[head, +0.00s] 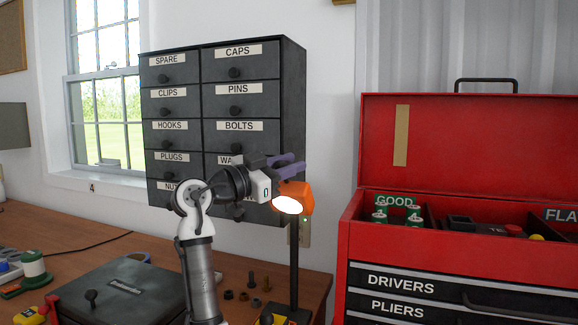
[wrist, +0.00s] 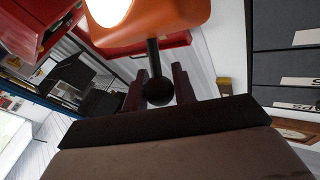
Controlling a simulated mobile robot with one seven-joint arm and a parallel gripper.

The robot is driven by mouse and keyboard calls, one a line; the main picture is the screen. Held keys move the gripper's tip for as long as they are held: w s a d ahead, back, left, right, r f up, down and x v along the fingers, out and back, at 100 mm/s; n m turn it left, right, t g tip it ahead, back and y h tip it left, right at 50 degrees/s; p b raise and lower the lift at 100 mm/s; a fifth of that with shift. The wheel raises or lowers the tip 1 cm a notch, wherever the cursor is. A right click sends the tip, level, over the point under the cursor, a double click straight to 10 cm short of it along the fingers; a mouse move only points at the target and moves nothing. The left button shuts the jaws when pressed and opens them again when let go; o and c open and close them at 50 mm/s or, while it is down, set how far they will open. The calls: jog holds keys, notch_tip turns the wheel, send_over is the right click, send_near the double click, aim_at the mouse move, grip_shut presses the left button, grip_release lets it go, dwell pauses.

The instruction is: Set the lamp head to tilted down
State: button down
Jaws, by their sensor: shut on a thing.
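The desk lamp has an orange head (head: 297,192) with a lit white face on its lower left side, on top of a thin black post (head: 294,262). The lamp head (wrist: 170,22) fills the top of the wrist view, with a black stem and round knob (wrist: 158,92) sticking out of it. My gripper (head: 290,164) is at the back upper side of the head, its purple fingers reaching right. In the wrist view my gripper (wrist: 159,80) has a finger on each side of the knob and is shut on it. The exact contact is dark and hard to see.
A dark drawer cabinet (head: 190,112) hangs on the wall close behind my gripper. An open red toolbox (head: 352,250) stands right of the lamp. Several small bolts and nuts (head: 250,281) lie on the wooden bench (head: 75,222) left of the post, beside a dark case (head: 122,287).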

jog(key=c, duration=1.6)
grip_release()
jog(key=shift+s+r, duration=0.15)
jog(key=o, duration=0.5)
jog(key=shift+s+r, duration=0.15)
jog(key=shift+s, duration=0.05)
jog(key=shift+c, duration=0.2)
jog(key=shift+w, duration=0.15)
notch_tip(320, 180, up, 20)
jog(key=shift+f, duration=0.2)
